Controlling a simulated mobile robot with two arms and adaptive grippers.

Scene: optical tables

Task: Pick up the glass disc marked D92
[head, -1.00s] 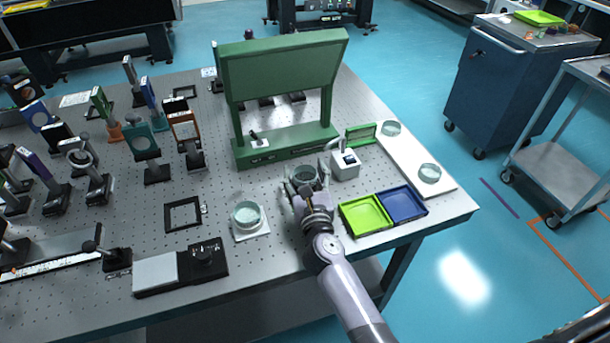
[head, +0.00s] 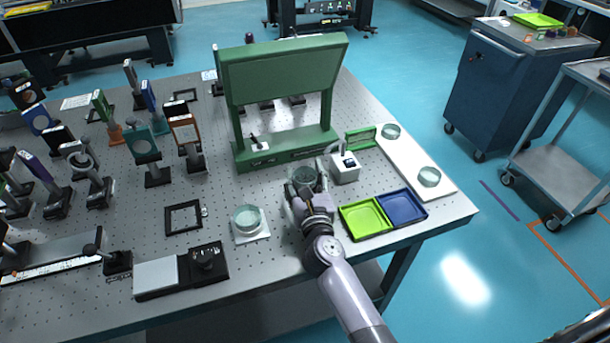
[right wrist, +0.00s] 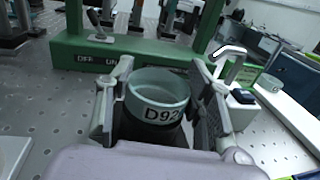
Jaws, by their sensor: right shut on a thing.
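The glass disc marked D92 (right wrist: 158,92) is a thick, clear greenish disc with a dark-lettered white label, seen between the fingers in the right wrist view. My right gripper (right wrist: 160,105) is shut on it, one finger on each side. In the head view the disc (head: 304,178) shows at the tip of my right gripper (head: 305,188), in front of the green frame. Whether it is clear of the table is hard to tell. My left gripper is not in view.
A green frame (head: 284,80) stands behind the gripper. A small white device (head: 344,168), a lime tray (head: 364,218) and a blue tray (head: 402,206) are to the right. Another glass disc (head: 247,217) sits at left on a white pad. Several optic mounts fill the table's left side.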

